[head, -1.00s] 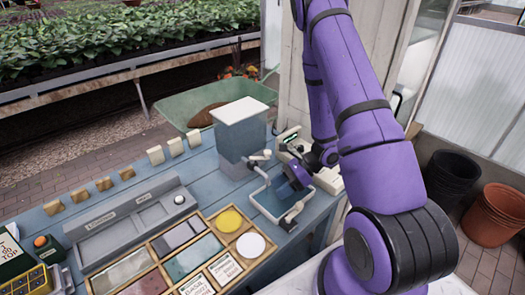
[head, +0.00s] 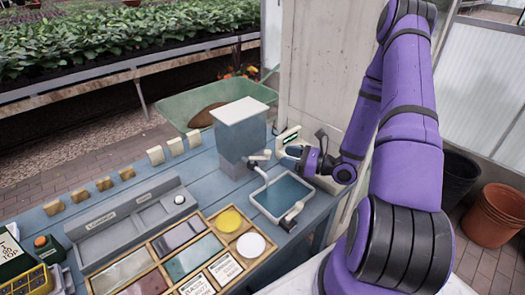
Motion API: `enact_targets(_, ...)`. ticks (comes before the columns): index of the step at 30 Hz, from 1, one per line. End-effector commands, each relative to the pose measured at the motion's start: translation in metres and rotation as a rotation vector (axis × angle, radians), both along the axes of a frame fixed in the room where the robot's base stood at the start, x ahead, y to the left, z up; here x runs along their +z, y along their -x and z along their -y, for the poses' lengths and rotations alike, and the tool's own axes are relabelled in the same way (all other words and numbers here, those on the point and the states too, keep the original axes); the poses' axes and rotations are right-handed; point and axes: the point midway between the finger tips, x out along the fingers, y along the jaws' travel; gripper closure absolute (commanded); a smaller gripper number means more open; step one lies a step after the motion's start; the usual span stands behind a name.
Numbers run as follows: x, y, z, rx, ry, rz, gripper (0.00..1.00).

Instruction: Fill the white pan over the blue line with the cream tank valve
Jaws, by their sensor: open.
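The white pan (head: 263,210) stands on the blue bench with its white rim showing and blue-grey inside. I cannot make out a separate blue line or the exact level. The tank (head: 238,138), grey-blue with a white lid, stands behind and left of the pan. A cream valve handle (head: 261,156) is at the tank's lower right, above a spout by the pan's back-left corner. My gripper (head: 288,153) is open, just right of this handle and above the pan's back edge. I see no clear contact; its fingertips are small and partly unclear.
A cream device with a green display (head: 287,136) stands behind my gripper. A second handle (head: 291,214) is at the pan's front right. A wooden tray (head: 198,250) of coloured tiles and a grey tray (head: 133,222) lie left. A pale post rises behind the bench.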

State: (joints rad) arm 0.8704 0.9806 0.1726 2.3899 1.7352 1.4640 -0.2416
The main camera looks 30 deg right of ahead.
Motion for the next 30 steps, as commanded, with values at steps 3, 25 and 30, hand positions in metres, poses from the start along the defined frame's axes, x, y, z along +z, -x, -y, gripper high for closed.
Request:
enact_targets(3, 0.000, -0.016, -0.014, 0.004, -0.001, 0.001, 0.49)
enact_targets(25, 0.000, -0.074, -0.059, 0.002, 0.000, -0.001, 0.49)
enact_targets(30, 0.000, -0.074, -0.058, 0.002, 0.000, -0.001, 0.56)
